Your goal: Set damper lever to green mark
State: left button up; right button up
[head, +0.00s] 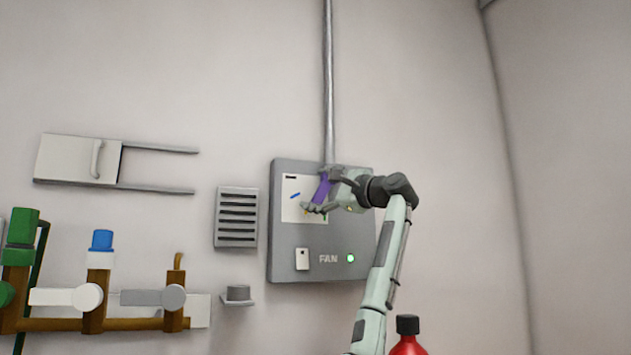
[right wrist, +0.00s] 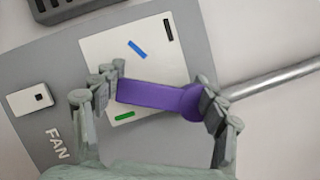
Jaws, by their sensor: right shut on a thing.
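The purple damper lever (right wrist: 150,94) sits on a white plate (right wrist: 104,50) on the grey fan panel (head: 290,267). The lever's round hub is at the right in the right wrist view, and its free end points left, between the blue mark (right wrist: 137,49) and the green mark (right wrist: 124,116). A black mark (right wrist: 168,29) is farther up the plate. My right gripper (right wrist: 160,100) is shut on the lever, with fingers at its free end and at its hub. In the head view the lever (head: 322,188) is partly hidden by the fingers. My left gripper is out of view.
The panel has a white switch (head: 302,259) and a lit green lamp (head: 350,258). A metal rod (head: 328,80) runs up from it. A vent (head: 237,217), pipes with valves (head: 95,290) and a small shelf (head: 238,300) are left. A red bottle (head: 408,345) stands low in front.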

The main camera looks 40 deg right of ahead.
jog(key=n+p, duration=0.1)
jog(key=d+n+g, duration=0.1)
jog(key=n, duration=0.1)
jog(key=n+p, duration=0.1)
jog(key=shift+s+d+f+n+g+y+p, duration=0.2)
jog(key=shift+d+f+n+g+y+p, duration=0.1)
jog(key=shift+f+n+g+y, duration=0.1)
pick_arm(q)
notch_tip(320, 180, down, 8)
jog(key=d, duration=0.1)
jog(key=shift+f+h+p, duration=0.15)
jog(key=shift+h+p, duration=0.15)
jog(key=shift+p, duration=0.05)
pick_arm(e)
jog(key=shift+s+d+f+n, duration=0.1)
jog(key=shift+d+n, duration=0.05)
jog(key=shift+n, duration=0.45)
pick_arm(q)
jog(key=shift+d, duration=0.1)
pick_arm(e)
jog(key=o, duration=1.7)
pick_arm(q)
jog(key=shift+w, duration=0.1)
pick_arm(e)
jog(key=s, duration=0.8)
jog(key=s+d, duration=0.1)
jog(key=s, duration=0.3)
